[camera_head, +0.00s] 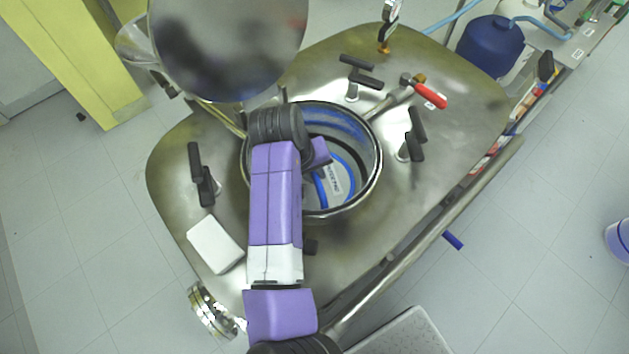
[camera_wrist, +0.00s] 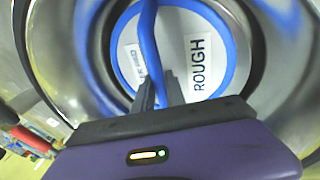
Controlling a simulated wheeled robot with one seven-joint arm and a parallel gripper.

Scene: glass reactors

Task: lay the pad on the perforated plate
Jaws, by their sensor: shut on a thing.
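The pad is a white disc with a blue rim and a blue strap handle across it. In the wrist view the pad (camera_wrist: 205,62) carries the printed word ROUGH. In the head view the pad (camera_head: 340,185) shows inside the round steel opening, partly covered by my arm. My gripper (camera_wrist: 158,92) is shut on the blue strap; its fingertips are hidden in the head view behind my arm. The perforated plate is not visible. I cannot tell whether the pad touches anything beneath it.
The round opening's steel rim (camera_head: 376,165) surrounds my gripper closely. A round lid (camera_head: 228,45) stands open behind it. Black-handled clamps (camera_head: 412,145) and a red-handled valve (camera_head: 430,95) stand around the opening. A white block (camera_head: 215,245) lies on the steel top at left.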

